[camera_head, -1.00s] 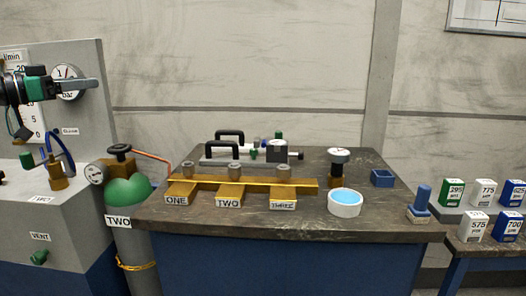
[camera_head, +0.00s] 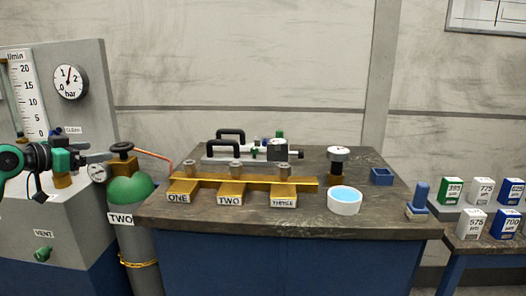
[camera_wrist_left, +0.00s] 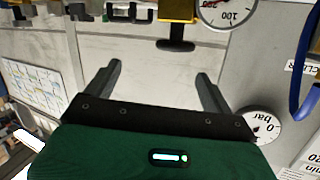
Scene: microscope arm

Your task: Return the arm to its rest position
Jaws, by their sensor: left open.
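My left arm (camera_head: 38,157) comes in at the left edge of the head view, in front of the grey gas panel. Its left gripper (camera_head: 100,157) points right and ends beside the small gauge and black-handled valve (camera_head: 122,149) on the green-topped cylinder (camera_head: 130,188). In the left wrist view the two dark fingers (camera_wrist_left: 159,72) stand wide apart with nothing between them. A brass valve with a black handle (camera_wrist_left: 177,44) shows beyond the fingers, apart from them. My right gripper is not in view.
The grey panel (camera_head: 88,110) carries a bar gauge (camera_head: 70,82) and a flow scale. A dark-topped bench (camera_head: 300,222) holds a brass manifold (camera_head: 245,182) labelled ONE, TWO and THREE, and a white dish (camera_head: 344,201). Small boxes stand at the right.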

